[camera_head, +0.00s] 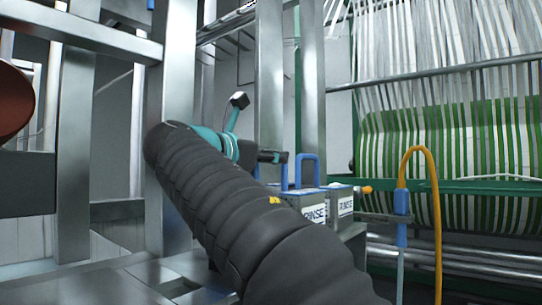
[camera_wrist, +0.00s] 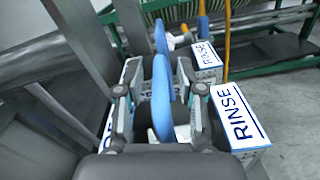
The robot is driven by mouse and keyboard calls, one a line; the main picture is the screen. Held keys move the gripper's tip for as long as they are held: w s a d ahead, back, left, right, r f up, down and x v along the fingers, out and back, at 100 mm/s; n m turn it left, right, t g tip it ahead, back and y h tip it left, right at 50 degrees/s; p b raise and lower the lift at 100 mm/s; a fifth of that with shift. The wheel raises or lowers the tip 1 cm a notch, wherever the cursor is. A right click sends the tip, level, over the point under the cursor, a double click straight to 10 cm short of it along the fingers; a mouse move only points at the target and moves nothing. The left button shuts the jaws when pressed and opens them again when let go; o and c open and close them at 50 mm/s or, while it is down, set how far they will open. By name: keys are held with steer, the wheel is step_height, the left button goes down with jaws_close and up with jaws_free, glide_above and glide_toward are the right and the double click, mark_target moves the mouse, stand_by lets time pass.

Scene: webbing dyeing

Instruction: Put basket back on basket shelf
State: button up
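Grey baskets with blue handles and white RINSE labels stand ahead. The near basket (camera_wrist: 238,118) fills the right middle of the wrist view. Its upright blue handle (camera_wrist: 163,100) rises between the two fingers of my gripper (camera_wrist: 158,72). The fingers are apart, with gaps visible on both sides of the handle, so my gripper looks open around it. In the head view my gripper (camera_head: 272,157) is small and partly hidden by my arm, beside the RINSE baskets (camera_head: 314,213). A farther RINSE basket (camera_wrist: 204,56) stands behind the near one. The basket shelf cannot be identified clearly.
Steel frame posts (camera_head: 270,80) stand close to my arm. A yellow hose (camera_head: 436,210) hangs to the right of the baskets. A green-framed machine with white and green webbing (camera_head: 450,140) stands behind. Grey floor (camera_wrist: 292,140) is open at the right.

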steer(key=shift+s+a+r, duration=0.1)
steer(key=v, duration=1.1)
steer(key=shift+s+a+p, duration=0.25)
steer(key=shift+s+p, duration=0.1)
steer(key=shift+p, duration=0.05)
stand_by(1.1)
